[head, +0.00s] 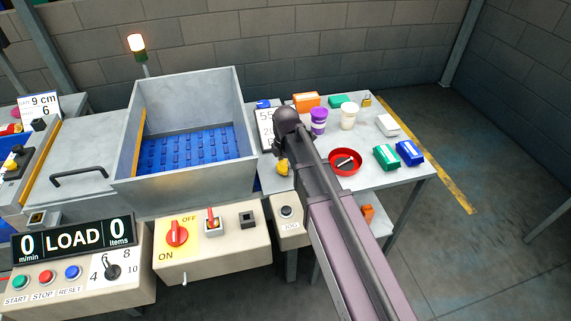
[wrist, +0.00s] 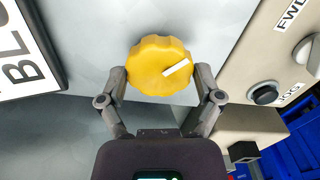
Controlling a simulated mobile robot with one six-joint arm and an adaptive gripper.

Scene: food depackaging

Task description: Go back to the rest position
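My gripper (wrist: 160,74) is at a round yellow knob (wrist: 160,62) with a white pointer mark. In the wrist view one finger stands on each side of the knob, close to its edges. The fingers are bowed wide and look open; whether they touch the knob is hard to tell. In the head view the yellow knob (head: 283,168) shows just below the dark end of my arm, which hides the fingers.
A side table at right holds a red bowl (head: 345,161), a purple cup (head: 318,121), a white cup (head: 348,116) and several boxes. The walled hopper (head: 181,184) with a blue belt (head: 200,150) is at left. Control panels (head: 212,255) line the front. Floor at right is clear.

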